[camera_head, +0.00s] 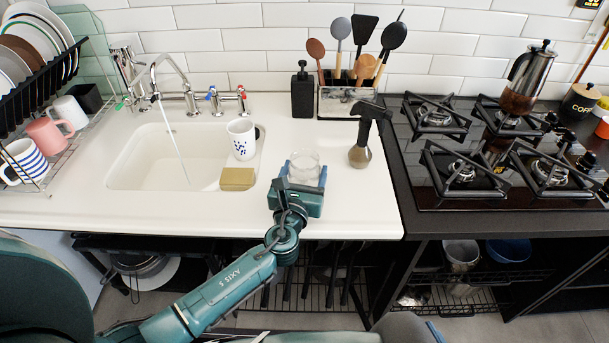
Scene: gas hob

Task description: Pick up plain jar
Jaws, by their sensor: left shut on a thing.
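The plain jar (304,163) is a small clear glass jar at the front of the white counter, right of the sink. My left gripper (304,175) reaches in from the front with its blue fingers on either side of the jar, and it is shut on it. The jar looks upright and at or very near the counter top; I cannot tell if it touches. The gripper body hides its lower front. My right gripper is not in view.
A spray bottle (361,148) stands right of the jar. A yellow sponge (237,179) and a spotted mug (242,139) are to the left by the sink (130,165). A utensil holder (340,102) and black soap bottle (303,92) stand behind. The gas hob (480,150) is at right.

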